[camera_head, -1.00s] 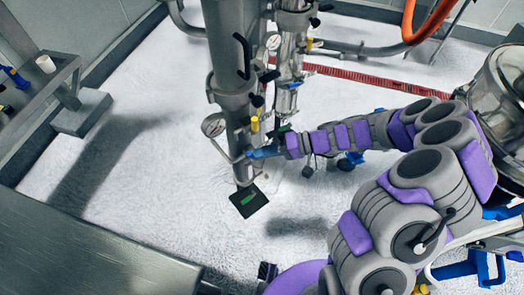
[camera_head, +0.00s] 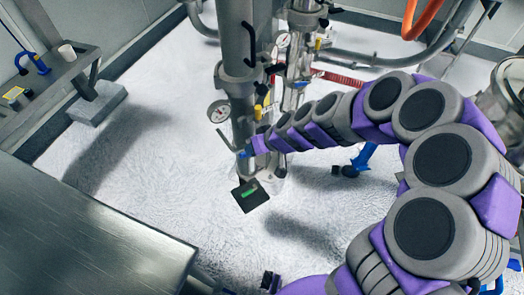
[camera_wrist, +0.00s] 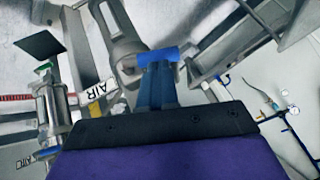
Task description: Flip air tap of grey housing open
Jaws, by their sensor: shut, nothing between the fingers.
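The grey housing (camera_head: 236,50) is a tall upright cylinder in the head view, with a round gauge (camera_head: 219,111) at its left. My gripper (camera_head: 246,152) is low against its front, below a small yellow handle (camera_head: 258,112). In the wrist view my gripper (camera_wrist: 156,78) is shut with nothing between its dark blue fingers. A brighter blue bar (camera_wrist: 158,57) lies across their tips; it looks like a tap handle, but I cannot tell whether they touch. A white AIR label (camera_wrist: 97,92) is on a pipe to its left. My arm hides part of the fittings.
A black box with a green display (camera_head: 250,195) hangs below the housing. A second steel column (camera_head: 300,60) stands close to the right. A metal table (camera_head: 90,225) fills the lower left. The white floor between is clear.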

